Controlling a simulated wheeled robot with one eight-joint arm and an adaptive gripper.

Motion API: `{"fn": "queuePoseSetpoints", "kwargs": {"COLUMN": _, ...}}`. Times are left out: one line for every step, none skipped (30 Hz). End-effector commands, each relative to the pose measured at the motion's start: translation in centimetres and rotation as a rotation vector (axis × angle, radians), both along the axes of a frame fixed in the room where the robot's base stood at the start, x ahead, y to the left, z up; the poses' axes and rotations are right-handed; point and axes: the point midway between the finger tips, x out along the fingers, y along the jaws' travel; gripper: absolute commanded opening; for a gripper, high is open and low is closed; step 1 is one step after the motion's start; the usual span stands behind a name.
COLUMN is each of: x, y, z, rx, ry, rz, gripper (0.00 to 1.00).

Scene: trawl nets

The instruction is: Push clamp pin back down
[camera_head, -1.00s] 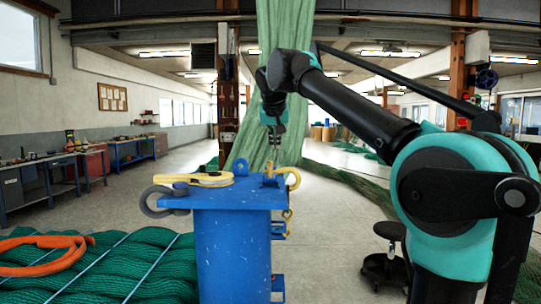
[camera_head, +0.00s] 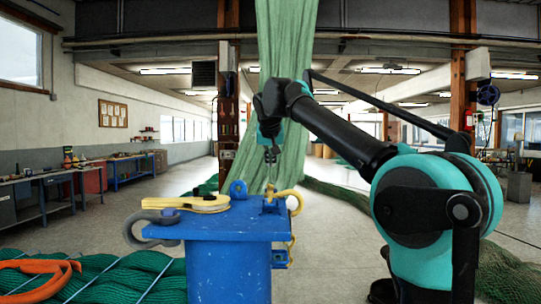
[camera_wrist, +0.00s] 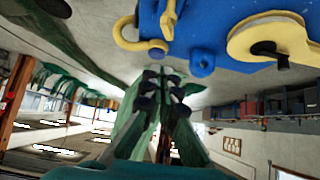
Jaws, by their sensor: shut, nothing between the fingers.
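A blue stand (camera_head: 240,228) with a flat top stands in front of me. Near the right back of its top is a blue clamp bracket (camera_head: 270,207) with a thin yellowish clamp pin (camera_head: 270,188) standing upright in it. In the wrist view the pin (camera_wrist: 168,20) shows at the top edge, against the blue metal. My gripper (camera_head: 271,156) points down, shut and empty, a little above the pin and apart from it. In the wrist view its dark fingers (camera_wrist: 168,84) are close together. How deep the pin sits cannot be told.
A yellow block (camera_head: 195,203), a grey shackle (camera_head: 148,228) and a yellow hook (camera_head: 291,200) lie at the stand's top. A blue lug (camera_head: 238,189) stands at its back edge. Green netting (camera_head: 120,275) with an orange strap (camera_head: 38,279) lies left. Green net hangs behind.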

Motion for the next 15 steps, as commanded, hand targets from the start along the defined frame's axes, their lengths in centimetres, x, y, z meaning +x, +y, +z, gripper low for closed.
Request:
{"fn": "queuePoseSetpoints", "kwargs": {"x": 0.8, "y": 0.0, "z": -0.8, "rx": 0.001, "ry": 0.0, "rz": -0.002, "gripper": 0.0}}
{"fn": "queuePoseSetpoints", "kwargs": {"x": 1.2, "y": 0.0, "z": -1.2, "rx": 0.001, "ry": 0.0, "rz": -0.002, "gripper": 0.0}}
{"fn": "queuePoseSetpoints", "kwargs": {"x": 1.8, "y": 0.0, "z": -1.8, "rx": 0.0, "ry": 0.0, "rz": -0.001, "gripper": 0.0}}
{"fn": "queuePoseSetpoints", "kwargs": {"x": 2.2, "y": 0.0, "z": -2.2, "rx": 0.0, "ry": 0.0, "rz": -0.001, "gripper": 0.0}}
{"fn": "queuePoseSetpoints", "kwargs": {"x": 2.6, "y": 0.0, "z": -2.6, "rx": -0.001, "ry": 0.0, "rz": -0.001, "gripper": 0.0}}
{"fn": "queuePoseSetpoints", "kwargs": {"x": 2.8, "y": 0.0, "z": -3.1, "rx": -0.001, "ry": 0.0, "rz": -0.001, "gripper": 0.0}}
{"fn": "queuePoseSetpoints", "kwargs": {"x": 2.6, "y": 0.0, "z": -3.6, "rx": -0.001, "ry": 0.0, "rz": 0.0, "gripper": 0.0}}
{"fn": "queuePoseSetpoints", "kwargs": {"x": 2.6, "y": 0.0, "z": -4.1, "rx": -0.001, "ry": 0.0, "rz": 0.001, "gripper": 0.0}}
{"fn": "queuePoseSetpoints", "kwargs": {"x": 2.6, "y": 0.0, "z": -4.6, "rx": -0.001, "ry": 0.0, "rz": 0.001, "gripper": 0.0}}
{"fn": "queuePoseSetpoints", "kwargs": {"x": 2.6, "y": 0.0, "z": -4.9, "rx": -0.001, "ry": 0.0, "rz": 0.001, "gripper": 0.0}}
{"fn": "queuePoseSetpoints", "kwargs": {"x": 2.6, "y": 0.0, "z": -5.3, "rx": -0.001, "ry": 0.0, "rz": 0.001, "gripper": 0.0}}
{"fn": "queuePoseSetpoints", "kwargs": {"x": 2.6, "y": 0.0, "z": -5.6, "rx": -0.001, "ry": 0.0, "rz": 0.001, "gripper": 0.0}}
{"fn": "queuePoseSetpoints", "kwargs": {"x": 2.6, "y": 0.0, "z": -5.9, "rx": -0.001, "ry": 0.0, "rz": 0.001, "gripper": 0.0}}
{"fn": "queuePoseSetpoints", "kwargs": {"x": 2.6, "y": 0.0, "z": -6.1, "rx": -0.001, "ry": 0.0, "rz": 0.001, "gripper": 0.0}}
{"fn": "queuePoseSetpoints", "kwargs": {"x": 2.6, "y": 0.0, "z": -6.3, "rx": 0.0, "ry": 0.0, "rz": 0.0, "gripper": 0.0}}
